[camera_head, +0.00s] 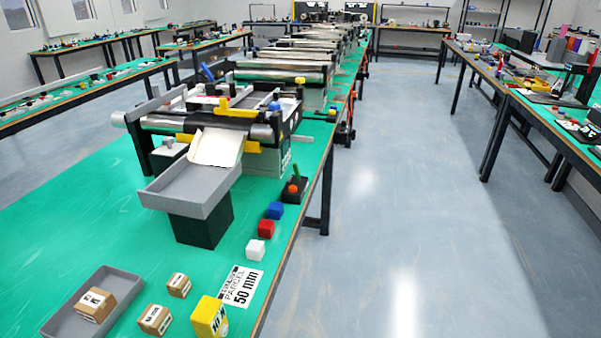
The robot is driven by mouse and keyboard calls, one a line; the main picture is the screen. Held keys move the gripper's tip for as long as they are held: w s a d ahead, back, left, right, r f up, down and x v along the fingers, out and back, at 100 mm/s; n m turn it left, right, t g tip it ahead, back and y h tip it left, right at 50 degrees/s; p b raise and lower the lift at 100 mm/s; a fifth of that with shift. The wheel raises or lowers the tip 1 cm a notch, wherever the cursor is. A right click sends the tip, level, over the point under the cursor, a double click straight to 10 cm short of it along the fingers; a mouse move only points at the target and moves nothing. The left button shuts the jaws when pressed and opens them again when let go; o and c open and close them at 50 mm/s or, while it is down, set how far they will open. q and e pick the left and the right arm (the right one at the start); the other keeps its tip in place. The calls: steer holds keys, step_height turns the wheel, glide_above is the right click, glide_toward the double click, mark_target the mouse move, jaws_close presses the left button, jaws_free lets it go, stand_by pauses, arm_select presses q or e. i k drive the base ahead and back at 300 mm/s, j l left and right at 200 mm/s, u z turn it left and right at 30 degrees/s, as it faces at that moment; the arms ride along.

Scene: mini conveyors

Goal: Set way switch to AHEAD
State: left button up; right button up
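No part labelled as the way switch or AHEAD can be read. A small black box (291,197) with a green and orange-red upright piece (294,182) stands near the table's right edge, beside the nearest mini conveyor. The conveyor (213,120) carries a yellow cross-shaped part (228,109) on top, a blue knob (274,106) at its right and a blue lever (208,72) behind. I cannot tell which of these is the switch or how it is set. Neither of my grippers is in view.
A cream chute (216,147) slopes to a grey tray (172,200) on a dark block (205,228). Blue (274,210), red (266,228) and white (255,249) cubes line the right edge. Brown parcels, a yellow block (209,317) and a grey bin (62,324) sit in front. The left tabletop is clear.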

mark_target(295, 167)
steer(key=i+l+z, duration=0.1)
steer(key=l, duration=0.35)
steer(key=i+l+z, duration=0.15)
steer(key=l, duration=0.3)
steer(key=i+l+z, duration=0.1)
steer(key=l, duration=0.35)
